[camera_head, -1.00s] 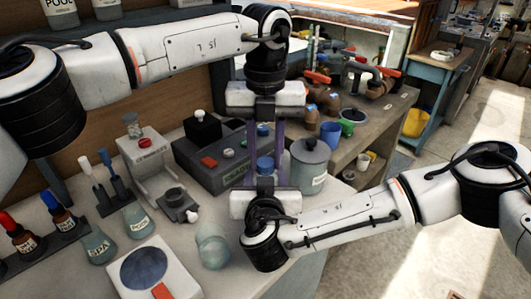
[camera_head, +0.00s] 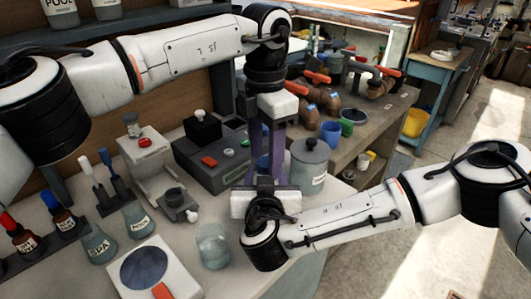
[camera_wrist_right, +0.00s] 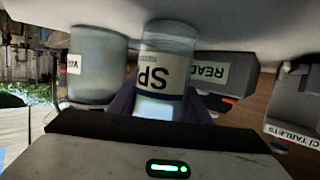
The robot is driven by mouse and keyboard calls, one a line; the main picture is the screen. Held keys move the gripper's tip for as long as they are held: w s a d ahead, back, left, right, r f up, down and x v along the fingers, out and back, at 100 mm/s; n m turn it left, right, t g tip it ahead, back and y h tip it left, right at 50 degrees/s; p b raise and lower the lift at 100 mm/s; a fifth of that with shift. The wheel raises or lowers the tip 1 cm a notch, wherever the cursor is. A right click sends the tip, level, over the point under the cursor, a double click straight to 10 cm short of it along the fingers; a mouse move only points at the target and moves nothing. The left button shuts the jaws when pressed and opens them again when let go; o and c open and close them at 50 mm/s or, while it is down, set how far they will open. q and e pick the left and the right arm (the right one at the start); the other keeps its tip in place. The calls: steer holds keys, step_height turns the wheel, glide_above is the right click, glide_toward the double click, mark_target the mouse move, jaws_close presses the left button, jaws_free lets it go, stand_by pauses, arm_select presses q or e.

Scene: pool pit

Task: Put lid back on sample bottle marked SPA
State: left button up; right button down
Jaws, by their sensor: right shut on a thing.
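The sample bottle (camera_wrist_right: 165,72) shows upside down in the right wrist view, with "SP" readable on its white label. My right gripper is shut on it; in the head view its body (camera_head: 265,202) hides most of the grip. My left gripper (camera_head: 267,172) points straight down just above and behind the right one, with its purple fingers around the place of the bottle's top. The blue lid is hidden behind the fingers and the right gripper, so I cannot tell whether the left fingers grip it or how it sits.
A clear glass beaker (camera_head: 212,248) stands close left of my right wrist. A grey lidded canister (camera_head: 311,165) stands close right of the fingers. A dark grey instrument (camera_head: 217,160) is behind them.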

arm_select(q)
steer(key=shift+r, duration=0.1)
step_height(320, 180, up, 12)
stand_by(0.5)
arm_select(e)
steer(key=c, duration=0.9)
jaws_free()
arm_select(q)
steer(key=shift+f+b, duration=0.8)
steer(key=shift+f, duration=0.1)
arm_select(e)
steer(key=v, duration=1)
steer(key=shift+s+r, duration=0.1)
steer(key=shift+s, duration=0.05)
